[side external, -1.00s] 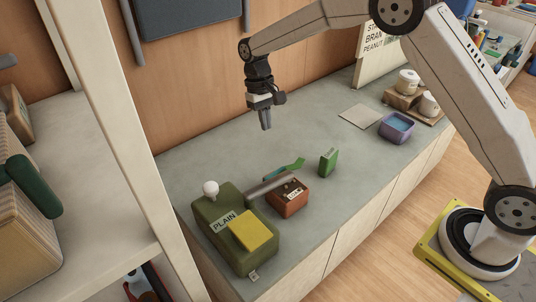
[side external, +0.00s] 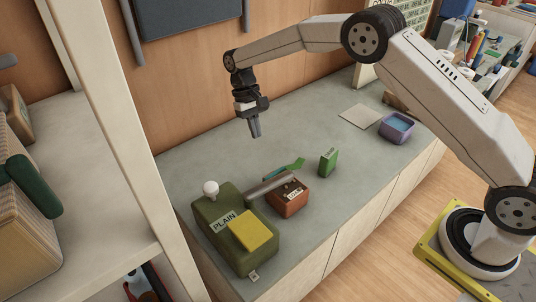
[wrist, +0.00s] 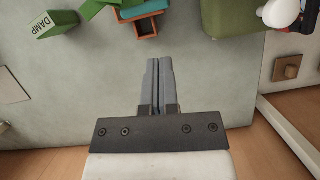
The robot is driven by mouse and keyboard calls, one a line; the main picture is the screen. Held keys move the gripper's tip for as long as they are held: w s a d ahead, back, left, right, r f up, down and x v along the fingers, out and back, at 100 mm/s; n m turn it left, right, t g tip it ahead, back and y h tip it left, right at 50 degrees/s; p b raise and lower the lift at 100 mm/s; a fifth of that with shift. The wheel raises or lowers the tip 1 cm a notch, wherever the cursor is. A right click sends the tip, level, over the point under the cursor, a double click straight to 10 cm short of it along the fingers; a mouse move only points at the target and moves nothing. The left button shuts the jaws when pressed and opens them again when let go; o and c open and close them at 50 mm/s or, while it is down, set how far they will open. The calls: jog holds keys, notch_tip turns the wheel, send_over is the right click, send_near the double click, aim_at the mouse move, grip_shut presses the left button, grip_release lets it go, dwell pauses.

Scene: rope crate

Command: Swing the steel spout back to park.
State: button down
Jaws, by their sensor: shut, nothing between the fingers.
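The steel spout (side external: 268,187) is a grey bar. The wrist view shows the shut fingers (wrist: 158,64) over bare counter, with the orange-brown box (wrist: 147,24) at the top. I cannot make out the spout there.
A yellow pad (side external: 254,231) lies on the block. A purple tub (side external: 397,127) and flat beige sheet (side external: 360,117) are farther right.

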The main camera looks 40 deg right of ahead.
aim_at(269, 185)
jog(key=x, duration=0.8)
jog(key=shift+s+f, duration=0.15)
jog(key=shift+f, duration=0.1)
jog(key=shift+s+a+r, duration=0.1)
jog(key=shift+s+a, duration=0.05)
jog(key=shift+s, duration=0.8)
jog(key=shift+s+a, duration=0.1)
jog(key=shift+s, duration=0.8)
